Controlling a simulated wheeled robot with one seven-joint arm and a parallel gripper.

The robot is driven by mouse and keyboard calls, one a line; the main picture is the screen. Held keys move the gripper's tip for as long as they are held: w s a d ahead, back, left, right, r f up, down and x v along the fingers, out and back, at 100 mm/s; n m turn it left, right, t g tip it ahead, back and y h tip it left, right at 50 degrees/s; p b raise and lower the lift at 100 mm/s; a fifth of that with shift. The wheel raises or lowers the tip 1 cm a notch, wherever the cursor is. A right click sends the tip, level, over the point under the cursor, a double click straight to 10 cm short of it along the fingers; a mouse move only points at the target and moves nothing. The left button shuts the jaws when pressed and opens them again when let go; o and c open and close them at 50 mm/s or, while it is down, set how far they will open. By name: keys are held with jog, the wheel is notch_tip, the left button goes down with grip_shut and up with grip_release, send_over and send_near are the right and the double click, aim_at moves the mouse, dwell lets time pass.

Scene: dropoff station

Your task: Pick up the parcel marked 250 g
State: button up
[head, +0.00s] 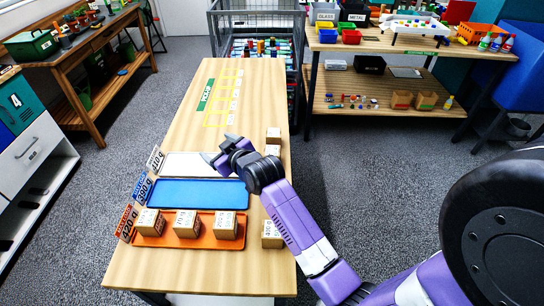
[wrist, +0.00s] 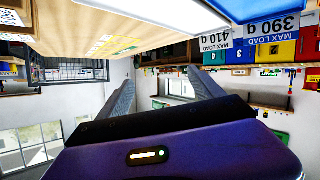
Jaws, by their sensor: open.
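Small cardboard parcels stand on the wooden table (head: 253,95). Three parcels (head: 148,222) (head: 187,224) (head: 226,226) are in a row on the orange tray (head: 183,241). One parcel (head: 272,235) stands at the near right table edge, and two more (head: 273,135) (head: 272,151) stand farther up that edge, the lower one partly hidden by my arm. The labels are too small to read surely, so I cannot tell which says 250 g. My gripper (head: 216,147) is open and empty above the white tray (head: 186,164); its spread fingers also show in the wrist view (wrist: 165,88).
A blue tray (head: 185,192) lies empty between the white and orange trays. Load signs stand at the trays' left ends. A green pick-up mark (head: 206,95) and yellow outlined spots lie on the clear far table. A wire cage (head: 258,22) stands behind.

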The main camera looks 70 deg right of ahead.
jog(key=w+d+n+g, duration=0.1)
jog(key=d+g, duration=0.1)
jog(key=d, duration=0.6)
jog(key=n+g+y, duration=0.6)
jog(key=g, duration=0.4)
send_over(272, 150)
notch_tip(272, 150, down, 3)
jog(key=shift+w+a+r, duration=0.1)
jog(key=shift+r, duration=0.05)
jog(key=shift+a+f, duration=0.1)
jog(key=shift+f, duration=0.15)
jog(key=shift+s+f, duration=0.2)
jog(key=shift+f, duration=0.7)
jog(key=shift+f+p, duration=0.8)
jog(key=shift+f, duration=1.95)
jog(key=c, duration=1.5)
jog(key=shift+w+r, duration=0.1)
grip_shut()
